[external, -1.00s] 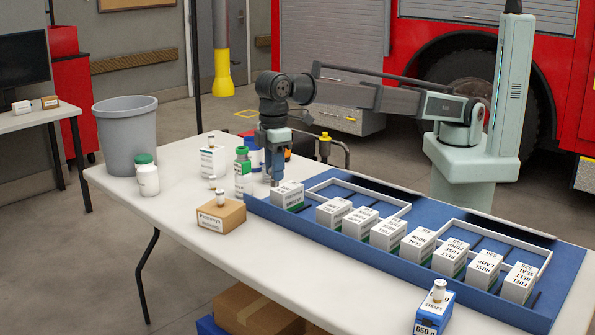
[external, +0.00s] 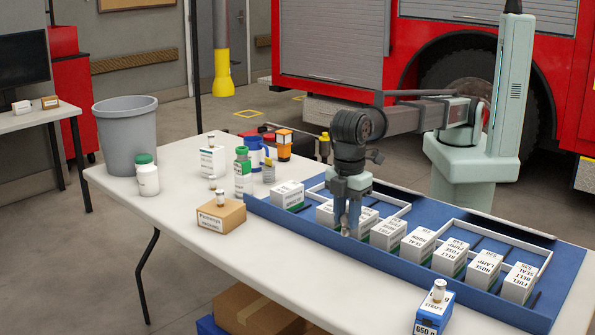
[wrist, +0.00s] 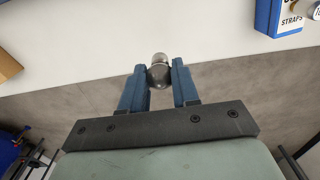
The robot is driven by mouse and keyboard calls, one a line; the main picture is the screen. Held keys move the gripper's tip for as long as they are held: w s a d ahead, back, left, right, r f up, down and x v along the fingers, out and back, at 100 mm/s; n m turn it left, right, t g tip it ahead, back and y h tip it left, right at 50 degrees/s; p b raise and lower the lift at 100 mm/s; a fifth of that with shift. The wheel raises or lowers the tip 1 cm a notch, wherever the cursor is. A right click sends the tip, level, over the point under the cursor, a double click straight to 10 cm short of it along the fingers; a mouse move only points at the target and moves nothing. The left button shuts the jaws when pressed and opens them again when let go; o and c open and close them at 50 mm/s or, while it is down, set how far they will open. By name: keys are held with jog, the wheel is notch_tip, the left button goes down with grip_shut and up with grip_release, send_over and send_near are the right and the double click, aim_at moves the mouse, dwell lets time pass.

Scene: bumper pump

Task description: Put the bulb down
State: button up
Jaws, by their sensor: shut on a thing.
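My gripper (external: 347,232) is over the near side of the blue tray (external: 330,245), in front of the row of white boxes. In the wrist view its two blue fingers are closed on a small silvery-grey bulb (wrist: 159,72). The bulb sticks out past the fingertips, and its lower part lies between them. In the external view the bulb is too small to make out clearly at the fingertips. In the wrist view, bare white table and grey floor show behind it.
Several white labelled boxes (external: 384,234) stand in the tray. A cardboard box (external: 221,219) with a small item on top is at the left, and a blue box (external: 434,314) with a small item on top at the front. The table front between them is clear.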

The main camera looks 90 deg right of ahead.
aim_at(346, 227)
notch_tip(346, 227, down, 16)
jog(key=shift+r, duration=0.25)
dwell(0.5)
jog(key=o, duration=0.8)
jog(key=shift+f, duration=0.1)
jog(key=shift+o, duration=0.2)
notch_tip(346, 227, up, 12)
jog(key=shift+r, duration=0.15)
